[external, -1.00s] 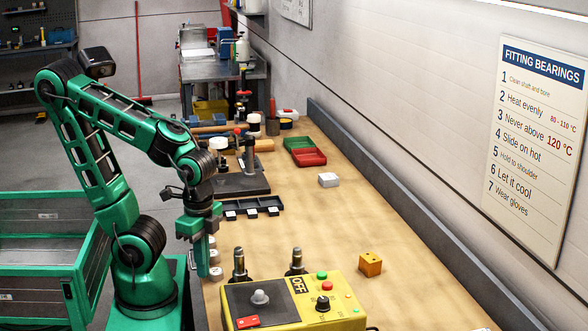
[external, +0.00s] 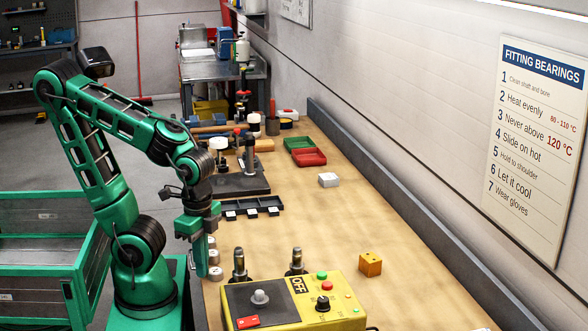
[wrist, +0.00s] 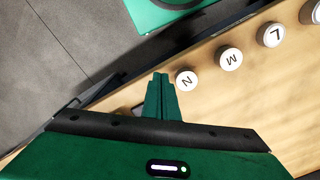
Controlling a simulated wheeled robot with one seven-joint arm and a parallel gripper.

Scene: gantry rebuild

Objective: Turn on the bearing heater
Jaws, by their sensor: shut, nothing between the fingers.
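The bearing heater (external: 292,304) is a yellow box with a dark top plate at the front of the bench in the external view. It bears an OFF sign (external: 298,285), a green button (external: 322,275), a black knob (external: 323,303), a red button (external: 347,284) and a red tag or switch (external: 248,321) on its dark plate. My gripper (external: 202,272) points down at the bench's left edge, left of the heater and apart from it. Its fingers are shut and empty in the wrist view (wrist: 160,82). The heater is not in the wrist view.
White round pieces lettered N (wrist: 186,81), M (wrist: 230,58) and L (wrist: 271,35) lie close to my gripper. Two dark posts (external: 239,265) stand behind the heater. An orange block (external: 370,264) is to its right.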

